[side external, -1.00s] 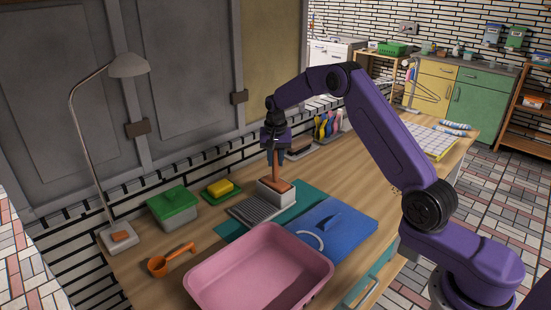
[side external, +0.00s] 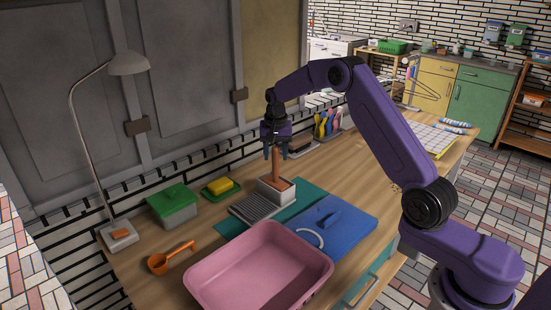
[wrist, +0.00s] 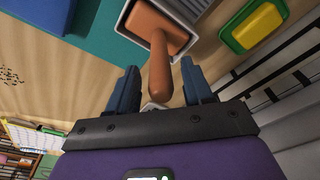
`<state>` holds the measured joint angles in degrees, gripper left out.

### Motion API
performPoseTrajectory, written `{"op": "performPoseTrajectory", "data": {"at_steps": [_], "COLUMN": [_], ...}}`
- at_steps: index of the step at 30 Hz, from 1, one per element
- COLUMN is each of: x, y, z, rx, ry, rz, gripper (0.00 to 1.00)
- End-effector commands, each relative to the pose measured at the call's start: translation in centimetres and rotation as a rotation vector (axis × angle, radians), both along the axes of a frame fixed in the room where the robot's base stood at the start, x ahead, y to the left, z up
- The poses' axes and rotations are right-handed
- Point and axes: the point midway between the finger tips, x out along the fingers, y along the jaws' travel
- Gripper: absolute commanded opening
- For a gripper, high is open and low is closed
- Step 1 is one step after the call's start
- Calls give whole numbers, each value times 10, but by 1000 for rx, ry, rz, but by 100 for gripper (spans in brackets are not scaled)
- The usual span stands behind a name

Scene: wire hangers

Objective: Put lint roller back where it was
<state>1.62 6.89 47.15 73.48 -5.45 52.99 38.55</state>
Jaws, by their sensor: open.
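The piece I take for the lint roller (side external: 277,168) has an orange-brown handle and a wider brown base. It stands upright in a small grey-white box-shaped holder (side external: 275,196) on the table. In the wrist view, the lint roller (wrist: 158,62) has its base inside the rim of the holder (wrist: 128,18). My gripper (side external: 276,153) is open at the top of the handle. In the wrist view my gripper's (wrist: 160,88) blue fingers stand on either side of the handle end, with gaps showing. The bottom of the base is hidden inside the holder.
A ribbed grey tray (side external: 262,208) adjoins the holder. A pink basin (side external: 262,270) and blue mat (side external: 345,225) lie in front. A green-lidded box (side external: 173,204), yellow sponge (side external: 221,186) and lamp (side external: 90,150) stand left. Bare wood shows right of the holder.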

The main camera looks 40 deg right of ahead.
Motion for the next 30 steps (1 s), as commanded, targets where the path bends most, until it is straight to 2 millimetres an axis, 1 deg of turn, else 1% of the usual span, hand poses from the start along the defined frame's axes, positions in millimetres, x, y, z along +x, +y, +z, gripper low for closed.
{"op": "performPoseTrajectory", "data": {"at_steps": [1, 3, 9, 12, 15, 19, 26, 29, 30], "x": [0, -1, -6, -8, -9, -10, -11, -15, -18], "y": [2, 3, 7, 9, 10, 11, 13, 25, 34], "z": [11, 26, 66, 83, 95, 103, 107, 109, 111], "rx": [0, -1, 0, 0, 0, 1, 0, 1, 2], "ry": [-6, -6, -6, -4, -4, -2, 0, 1, 4], "rz": [2, 2, 2, 2, 2, 2, 10, 53, 84], "gripper": [51, 51, 51, 51, 51, 51, 51, 51, 51]}}
